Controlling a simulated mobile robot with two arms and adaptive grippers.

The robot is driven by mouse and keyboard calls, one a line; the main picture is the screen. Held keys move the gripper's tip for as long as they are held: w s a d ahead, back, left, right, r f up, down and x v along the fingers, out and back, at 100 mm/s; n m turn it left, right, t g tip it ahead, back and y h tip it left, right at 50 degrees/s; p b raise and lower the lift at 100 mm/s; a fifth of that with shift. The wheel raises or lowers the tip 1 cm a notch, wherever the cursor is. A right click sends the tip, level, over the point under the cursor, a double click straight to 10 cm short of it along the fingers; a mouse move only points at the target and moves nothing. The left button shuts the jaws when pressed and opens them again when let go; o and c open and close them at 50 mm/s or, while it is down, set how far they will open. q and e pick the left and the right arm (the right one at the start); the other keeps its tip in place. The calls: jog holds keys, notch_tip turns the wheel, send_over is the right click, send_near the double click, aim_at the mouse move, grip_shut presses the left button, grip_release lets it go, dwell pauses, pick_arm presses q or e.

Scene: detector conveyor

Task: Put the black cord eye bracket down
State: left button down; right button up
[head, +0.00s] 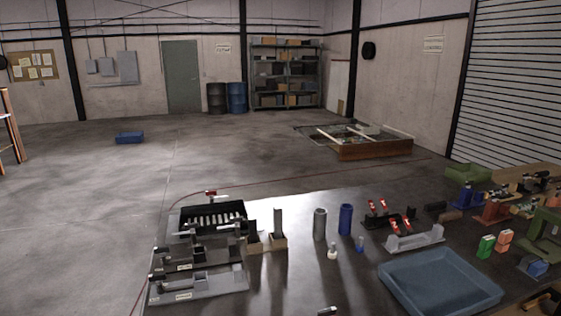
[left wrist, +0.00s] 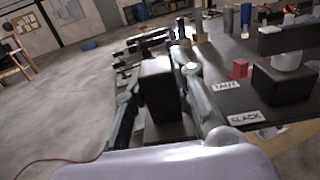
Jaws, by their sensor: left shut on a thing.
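My left gripper (left wrist: 158,72) shows in the left wrist view, with its two fingers on either side of a dark block. This block, which I take to be the black cord eye bracket (left wrist: 158,92), is held between the fingers. Its eye cannot be made out, and its far side is hidden. Whether it touches anything below is unclear. The bracket cannot be picked out in the head view, and neither gripper shows there. My right gripper is in neither view.
In the left wrist view, labels TAUT (left wrist: 227,85) and SLACK (left wrist: 245,117) lie on the table right of the fingers, near a red block (left wrist: 238,69) and a black block (left wrist: 284,86). In the head view, grey fixtures (head: 205,284) stand left and a blue tray (head: 440,283) lies right.

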pick_arm(q)
jog(key=shift+s+r, duration=0.1)
jog(key=shift+r, duration=0.05)
dwell(0.4)
jog(key=w+a+r+n+y+p, duration=0.1)
jog(key=w+a, duration=0.3)
jog(key=w, duration=0.6)
jog(key=w+a+r+n+y+p, duration=0.1)
jog(key=w+a, duration=0.3)
jog(key=w, duration=0.6)
jog(key=shift+a+r+y+p, duration=0.3)
jog(key=shift+r+y+p, duration=0.4)
jog(key=shift+r, duration=0.2)
jog(key=shift+f, duration=0.1)
notch_tip(320, 180, down, 20)
jog(key=b, duration=0.7)
jog(key=shift+r, duration=0.25)
jog(key=c, duration=1.3)
grip_release()
jog(key=shift+s, duration=0.1)
jog(key=shift+c, duration=0.2)
